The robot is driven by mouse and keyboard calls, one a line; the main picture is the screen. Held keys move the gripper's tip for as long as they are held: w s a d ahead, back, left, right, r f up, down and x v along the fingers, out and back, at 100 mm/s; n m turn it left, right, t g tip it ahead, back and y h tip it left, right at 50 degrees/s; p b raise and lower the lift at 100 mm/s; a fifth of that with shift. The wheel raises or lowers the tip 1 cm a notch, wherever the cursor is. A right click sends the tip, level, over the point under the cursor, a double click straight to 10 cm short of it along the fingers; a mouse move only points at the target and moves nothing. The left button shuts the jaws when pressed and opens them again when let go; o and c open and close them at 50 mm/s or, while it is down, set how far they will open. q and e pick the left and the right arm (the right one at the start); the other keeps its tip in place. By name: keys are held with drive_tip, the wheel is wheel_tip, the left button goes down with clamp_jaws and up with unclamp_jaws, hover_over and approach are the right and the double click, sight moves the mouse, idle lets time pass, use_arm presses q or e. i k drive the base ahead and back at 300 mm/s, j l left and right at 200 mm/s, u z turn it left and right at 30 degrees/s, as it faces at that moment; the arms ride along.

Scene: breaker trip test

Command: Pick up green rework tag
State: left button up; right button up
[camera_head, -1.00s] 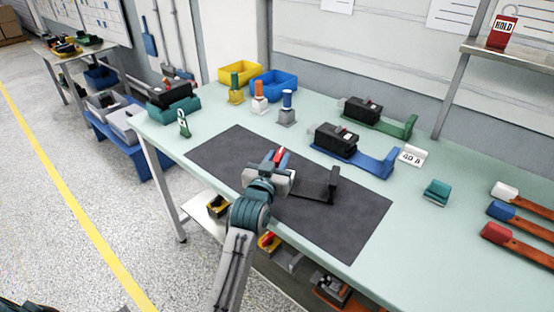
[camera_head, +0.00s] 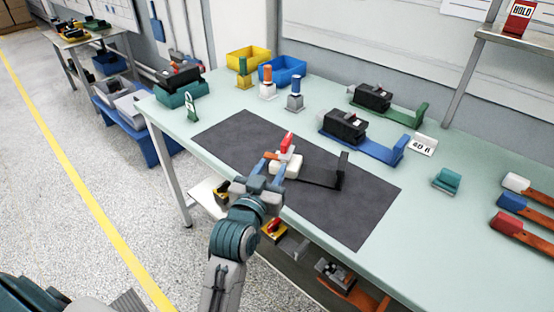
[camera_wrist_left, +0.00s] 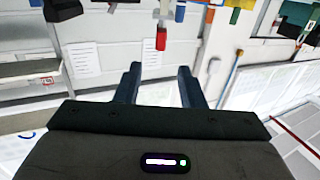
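A small green tag (camera_head: 193,112) with a pale upper part stands near the left end of the bench, in front of the teal cradle; I take it to be the green rework tag. My left gripper (camera_head: 272,171) is above the front edge of the dark mat, to the right of the tag and apart from it. In the left wrist view its two fingers (camera_wrist_left: 160,88) are spread with nothing between them. My right gripper is not in view.
A white block with a red top (camera_head: 287,143) stands on the dark mat (camera_head: 235,140) just beyond my left gripper. Yellow (camera_head: 247,57) and blue (camera_head: 283,70) bins and coloured posts stand behind. Black breakers (camera_head: 345,127) are farther right. Bench around the tag is fairly clear.

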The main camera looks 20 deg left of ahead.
sight(190, 106)
drive_tip(key=u, duration=1.3)
